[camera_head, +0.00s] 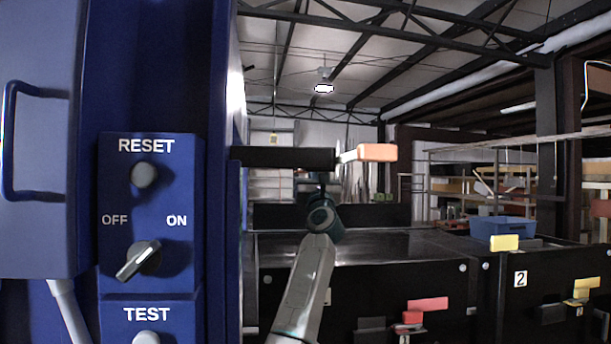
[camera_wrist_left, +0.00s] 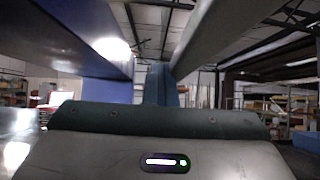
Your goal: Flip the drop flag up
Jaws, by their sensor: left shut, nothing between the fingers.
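A flag with a pale orange tip (camera_head: 377,152) sticks out level to the right from the end of a black bar (camera_head: 290,157) on the blue cabinet (camera_head: 216,90). My left gripper (camera_head: 319,180) is just below the right end of this bar, pointing away from me and partly hard to make out. In the left wrist view its fingers (camera_wrist_left: 162,82) are together and empty. A grey beam (camera_wrist_left: 222,32) runs above and to the right of them. I cannot tell whether the fingers touch the bar or flag. My right gripper is not in view.
The cabinet carries RESET (camera_head: 145,175) and TEST buttons and an OFF/ON knob (camera_head: 138,260). A dark conveyor (camera_head: 370,246) lies behind my arm, with a red flag (camera_head: 427,305) and yellow flags on its front. A blue bin (camera_head: 503,228) stands right.

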